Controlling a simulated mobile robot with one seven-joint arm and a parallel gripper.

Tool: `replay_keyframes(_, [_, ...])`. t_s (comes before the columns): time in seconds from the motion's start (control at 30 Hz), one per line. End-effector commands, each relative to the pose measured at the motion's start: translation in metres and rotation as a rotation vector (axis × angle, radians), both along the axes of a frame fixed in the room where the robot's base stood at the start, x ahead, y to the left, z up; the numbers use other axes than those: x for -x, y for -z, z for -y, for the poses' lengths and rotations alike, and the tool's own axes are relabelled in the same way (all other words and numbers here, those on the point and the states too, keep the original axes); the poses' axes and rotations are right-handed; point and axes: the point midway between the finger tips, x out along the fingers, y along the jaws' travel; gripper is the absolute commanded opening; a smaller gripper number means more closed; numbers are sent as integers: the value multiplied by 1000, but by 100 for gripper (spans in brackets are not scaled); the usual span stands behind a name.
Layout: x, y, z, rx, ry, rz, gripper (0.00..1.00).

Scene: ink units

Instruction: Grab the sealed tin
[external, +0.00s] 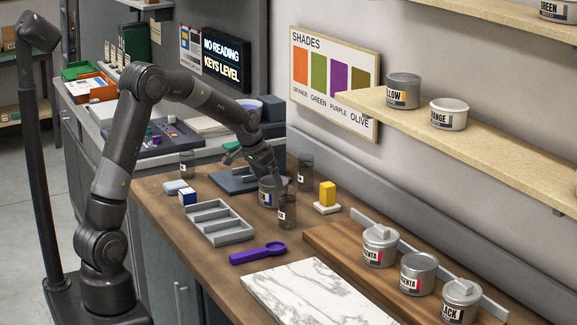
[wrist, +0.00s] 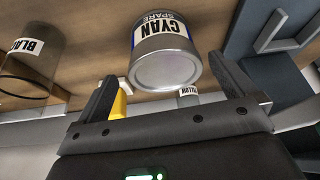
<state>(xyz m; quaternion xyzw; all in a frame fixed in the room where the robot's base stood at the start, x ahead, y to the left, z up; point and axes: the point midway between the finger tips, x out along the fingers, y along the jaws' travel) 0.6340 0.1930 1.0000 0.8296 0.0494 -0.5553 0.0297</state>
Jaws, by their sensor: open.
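A grey metal tin labelled CYAN SPARE (wrist: 163,58) is large in the wrist view, where the picture looks upside down. It also shows on the wooden counter in the external view (external: 267,196), partly covered by my gripper (external: 266,174). In the wrist view my gripper (wrist: 164,68) is open, with one finger on each side of the tin's near end. I see no clear contact between fingers and tin. Other tins stand on the wooden board: two magenta ones (external: 380,247) (external: 418,274) and a black-labelled one (external: 461,302). I cannot tell which tin is sealed.
Dark see-through jars (external: 287,213) (external: 305,172) stand close to the cyan tin. A yellow block (external: 327,193), grey tray (external: 214,223), purple scoop (external: 258,253) and marble slab (external: 318,294) lie nearby. Yellow (external: 402,91) and orange (external: 448,114) tins sit on the wall shelf.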

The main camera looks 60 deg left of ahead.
Motion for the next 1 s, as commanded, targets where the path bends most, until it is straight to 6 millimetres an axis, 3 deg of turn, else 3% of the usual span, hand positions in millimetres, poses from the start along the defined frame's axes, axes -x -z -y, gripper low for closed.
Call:
replay_keyframes(0.53, [-29, 50, -7, 0, 1, -1, 100])
replay_keyframes(0.87, [-31, 54, -7, 0, 1, 1, 100])
replay_keyframes(1.0, [-31, 54, -7, 0, 1, 1, 89])
